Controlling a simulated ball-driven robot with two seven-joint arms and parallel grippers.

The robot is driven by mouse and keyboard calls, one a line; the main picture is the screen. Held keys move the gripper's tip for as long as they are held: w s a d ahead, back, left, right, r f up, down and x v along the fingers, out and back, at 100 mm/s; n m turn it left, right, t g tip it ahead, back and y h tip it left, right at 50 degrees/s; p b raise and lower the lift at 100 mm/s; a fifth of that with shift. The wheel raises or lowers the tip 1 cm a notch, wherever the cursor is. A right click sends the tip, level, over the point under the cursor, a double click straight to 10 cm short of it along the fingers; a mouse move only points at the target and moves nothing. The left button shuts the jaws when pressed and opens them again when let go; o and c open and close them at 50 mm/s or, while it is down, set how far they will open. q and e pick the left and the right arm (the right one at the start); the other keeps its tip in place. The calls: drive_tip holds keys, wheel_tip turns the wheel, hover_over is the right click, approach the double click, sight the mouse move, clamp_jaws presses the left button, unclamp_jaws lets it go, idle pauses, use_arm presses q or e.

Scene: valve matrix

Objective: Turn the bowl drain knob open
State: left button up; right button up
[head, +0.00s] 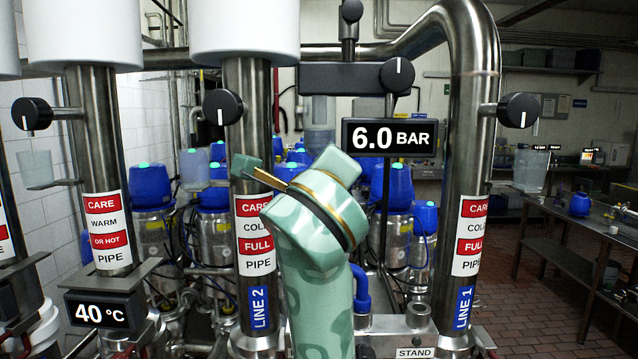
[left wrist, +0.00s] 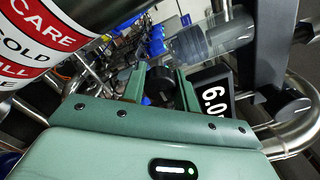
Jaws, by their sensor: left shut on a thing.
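In the left wrist view my left gripper (left wrist: 161,90) is shut on a dark round knob (left wrist: 160,86), one green finger on each side of it. In the head view my green left arm rises through the middle, its wrist bent over; it hides the held knob and most of the fingers. Other black knobs with white marks show on the pipes: one at the far left (head: 31,114), one on the second pipe (head: 222,107), one above the pressure display (head: 397,75) and one at the right (head: 518,110). No drain label is readable. My right gripper is not in view.
The 6.0 BAR display (head: 389,137) hangs close to the right of my wrist. The Line 2 pipe (head: 247,160) stands close to its left, the bent steel pipe (head: 473,150) farther right. A 40 °C display (head: 103,312) is low left. A side table (head: 590,230) stands at the right.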

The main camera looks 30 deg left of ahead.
use_arm(q)
drive_tip(key=shift+r, duration=0.1)
drive_tip(key=o, duration=1)
drive_tip(key=shift+w, duration=0.1)
drive_tip(key=b+v, duration=0.2)
drive_tip(key=v, duration=1.4)
drive_tip(key=shift+b, duration=0.4)
